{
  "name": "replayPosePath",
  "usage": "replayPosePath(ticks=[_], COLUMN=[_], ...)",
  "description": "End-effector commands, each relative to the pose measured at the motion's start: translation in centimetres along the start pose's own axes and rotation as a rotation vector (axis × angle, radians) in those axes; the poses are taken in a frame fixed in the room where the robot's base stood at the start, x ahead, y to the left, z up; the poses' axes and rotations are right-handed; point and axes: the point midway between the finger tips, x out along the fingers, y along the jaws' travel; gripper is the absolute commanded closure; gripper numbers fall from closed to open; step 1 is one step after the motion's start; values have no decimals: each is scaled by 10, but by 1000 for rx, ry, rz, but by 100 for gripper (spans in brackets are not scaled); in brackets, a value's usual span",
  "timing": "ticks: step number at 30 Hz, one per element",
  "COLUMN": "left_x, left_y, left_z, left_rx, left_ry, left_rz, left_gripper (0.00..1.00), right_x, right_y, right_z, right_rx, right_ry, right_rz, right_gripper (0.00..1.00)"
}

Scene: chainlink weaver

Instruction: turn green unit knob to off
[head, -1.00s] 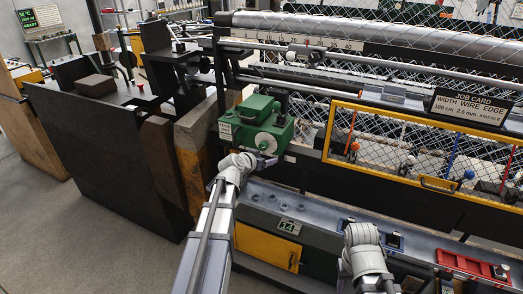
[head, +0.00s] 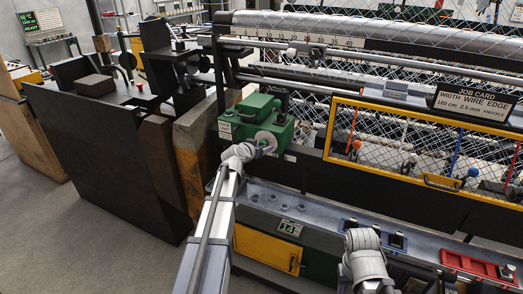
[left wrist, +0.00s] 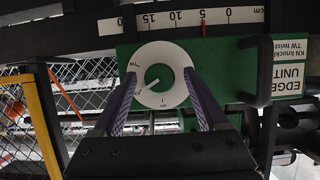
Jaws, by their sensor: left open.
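The green edge unit (head: 246,122) is a green box on the machine's left end. My right gripper is out of view; only my right arm shows.
A ruler scale (left wrist: 190,18) runs beside the green unit, with a dark bar handle (left wrist: 258,70) near it. A yellow-framed mesh guard (head: 420,150) stands to the right. A grey ledge with buttons (head: 300,212) lies below. Grey floor is free at the left.

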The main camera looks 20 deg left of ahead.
Motion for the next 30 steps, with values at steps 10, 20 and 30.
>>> replayPosePath(ticks=[10, 20, 30], left_x=[6, 6, 6], left_y=[0, 0, 0], left_z=[0, 0, 0], left_rx=[0, 0, 0], left_ry=[0, 0, 0], left_rz=[0, 0, 0], left_gripper=[28, 65, 100], right_x=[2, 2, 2], right_y=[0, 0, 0], right_z=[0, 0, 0], right_rx=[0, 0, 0], right_ry=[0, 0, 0], right_rz=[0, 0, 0], right_gripper=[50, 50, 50])
